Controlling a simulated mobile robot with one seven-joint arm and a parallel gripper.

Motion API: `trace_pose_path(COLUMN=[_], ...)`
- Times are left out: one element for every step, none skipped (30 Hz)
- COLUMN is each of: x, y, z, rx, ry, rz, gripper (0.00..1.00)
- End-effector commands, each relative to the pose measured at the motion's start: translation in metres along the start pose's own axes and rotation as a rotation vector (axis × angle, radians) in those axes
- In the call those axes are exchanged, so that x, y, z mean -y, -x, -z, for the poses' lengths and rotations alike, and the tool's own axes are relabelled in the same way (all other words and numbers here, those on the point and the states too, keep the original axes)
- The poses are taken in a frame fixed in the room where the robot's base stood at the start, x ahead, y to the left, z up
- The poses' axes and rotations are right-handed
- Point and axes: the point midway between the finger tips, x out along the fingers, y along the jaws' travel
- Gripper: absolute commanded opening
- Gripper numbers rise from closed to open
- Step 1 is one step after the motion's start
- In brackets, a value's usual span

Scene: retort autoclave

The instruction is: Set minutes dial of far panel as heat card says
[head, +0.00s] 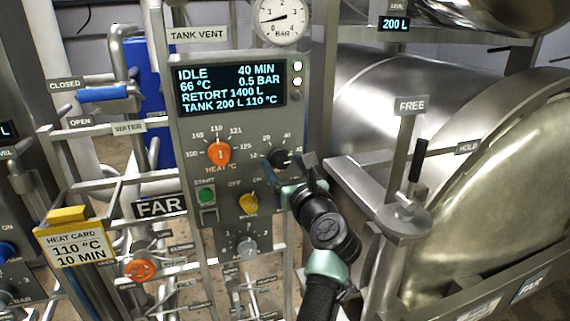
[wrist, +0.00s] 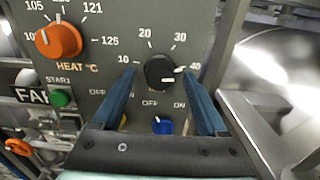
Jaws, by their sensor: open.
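The far panel (head: 235,120) carries a black minutes dial (head: 278,158), also in the wrist view (wrist: 160,70). Its white mark points right, at about 40. The panel's display (head: 229,86) reads IDLE, 40 MIN, 66 °C, 0.5 BAR. The heat card (head: 76,246) at lower left reads 110 °C, 10 MIN. My gripper (wrist: 159,73) is open, with its blue fingers on the left and right of the dial in the wrist view. Whether either finger touches the dial I cannot tell. In the head view my gripper (head: 297,172) partly covers the dial's right side.
An orange heat dial (head: 219,153) is left of the minutes dial. Below are a green start button (head: 205,195), a yellow off/on knob (head: 248,202) and a grey knob (head: 245,246). A FREE/HOLD lever post (head: 405,205) and the steel retort (head: 500,190) stand at right.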

Motion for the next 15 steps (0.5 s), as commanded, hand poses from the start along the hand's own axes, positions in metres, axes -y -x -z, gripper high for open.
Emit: trace_pose_path(x=[0.0001, 0.0001, 0.0001, 0.0001, 0.0001, 0.0001, 0.0001, 0.0001, 0.0001, 0.0001, 0.0001, 0.0001, 0.0001, 0.0001, 0.0001], y=[-0.0002, -0.0002, -0.0002, -0.0002, -0.0001, -0.0001, -0.0001, 0.0000, 0.0000, 0.0000, 0.0000, 0.0000, 0.0001, 0.0001, 0.0001], z=[-0.0001, 0.0000, -0.0001, 0.0000, -0.0001, -0.0001, -0.0001, -0.0001, -0.0001, -0.0001, -0.0001, -0.0001, -0.0001, -0.0001, -0.0001], rx=[0.000, 0.000, 0.000, 0.000, 0.000, 0.000, 0.000, 0.000, 0.000, 0.000, 0.000, 0.000, 0.000, 0.000, 0.000], ry=[0.000, 0.000, 0.000, 0.000, 0.000, 0.000, 0.000, 0.000, 0.000, 0.000, 0.000, 0.000, 0.000, -0.001, -0.001], rz=[0.000, 0.000, 0.000, 0.000, 0.000, 0.000, 0.000, 0.000, 0.000, 0.000, 0.000, 0.000, 0.000, 0.000, 0.000], gripper=[0.76, 0.76, 0.76, 0.76, 0.76, 0.76, 0.71, 0.65, 0.58, 0.53, 0.47, 0.40, 0.35, 0.29, 0.22])
